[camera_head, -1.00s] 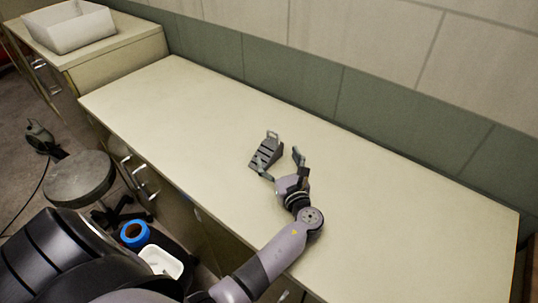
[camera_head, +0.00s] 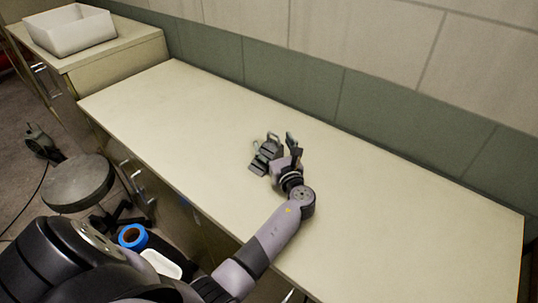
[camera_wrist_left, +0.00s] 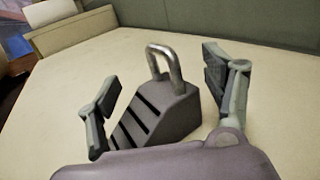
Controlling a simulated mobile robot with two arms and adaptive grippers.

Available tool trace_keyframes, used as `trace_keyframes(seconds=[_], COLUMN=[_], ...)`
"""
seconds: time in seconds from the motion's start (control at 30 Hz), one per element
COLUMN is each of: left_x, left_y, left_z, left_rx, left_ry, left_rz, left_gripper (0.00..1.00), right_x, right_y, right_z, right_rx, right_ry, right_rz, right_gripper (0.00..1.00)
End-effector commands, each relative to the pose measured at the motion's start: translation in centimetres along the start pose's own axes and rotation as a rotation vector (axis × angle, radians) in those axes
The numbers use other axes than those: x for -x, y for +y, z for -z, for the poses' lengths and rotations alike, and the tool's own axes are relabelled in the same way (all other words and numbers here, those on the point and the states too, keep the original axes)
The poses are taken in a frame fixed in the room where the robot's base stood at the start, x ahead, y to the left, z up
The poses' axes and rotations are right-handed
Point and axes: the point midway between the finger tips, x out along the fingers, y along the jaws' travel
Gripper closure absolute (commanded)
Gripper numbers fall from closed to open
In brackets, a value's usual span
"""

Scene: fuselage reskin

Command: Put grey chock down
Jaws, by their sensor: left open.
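The grey chock (camera_head: 262,161) rests on the long bench top, a wedge with dark slots on its slope and a metal loop handle on top. It also shows in the left wrist view (camera_wrist_left: 172,112), upright between the spread fingers. My left gripper (camera_head: 273,146) is open around the chock, with a clear gap between the right finger and the chock in the left wrist view (camera_wrist_left: 160,90). The left finger is close to the chock's sloped side; I cannot tell whether it touches. In the head view the gripper partly hides the chock. My right gripper is not in view.
The bench top (camera_head: 400,210) is otherwise bare, with a tiled wall behind it. A white bin (camera_head: 72,32) stands on a cabinet at the far left. A round stool (camera_head: 78,183), a blue roll (camera_head: 132,236) and a white tray (camera_head: 161,263) are to the left, below the bench top.

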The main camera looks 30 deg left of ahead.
Motion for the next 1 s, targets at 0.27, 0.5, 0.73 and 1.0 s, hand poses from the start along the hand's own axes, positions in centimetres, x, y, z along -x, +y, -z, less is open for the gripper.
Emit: trace_keyframes(seconds=[0.27,0.5,0.73,1.0], left_x=[0.04,0.03,0.03,0.02], left_y=[0.0,0.02,0.02,0.03], left_z=[0.01,0.01,0.01,0.01], left_rx=[0.0,0.0,0.0,0.0], left_ry=[0.0,0.0,0.0,0.0], left_rz=[0.0,-0.001,-0.001,-0.001], left_gripper=[0.47,0.63,0.78,0.96], right_x=[0.0,0.0,0.0,0.0], right_y=[0.05,0.06,0.06,0.06], right_z=[-0.08,-0.08,-0.06,-0.03], right_rx=[0.0,0.0,0.0,-0.001], right_ry=[-0.001,-0.002,-0.001,-0.001], right_rz=[-0.001,-0.001,-0.001,-0.001], right_gripper=[0.6,0.6,0.6,0.6])
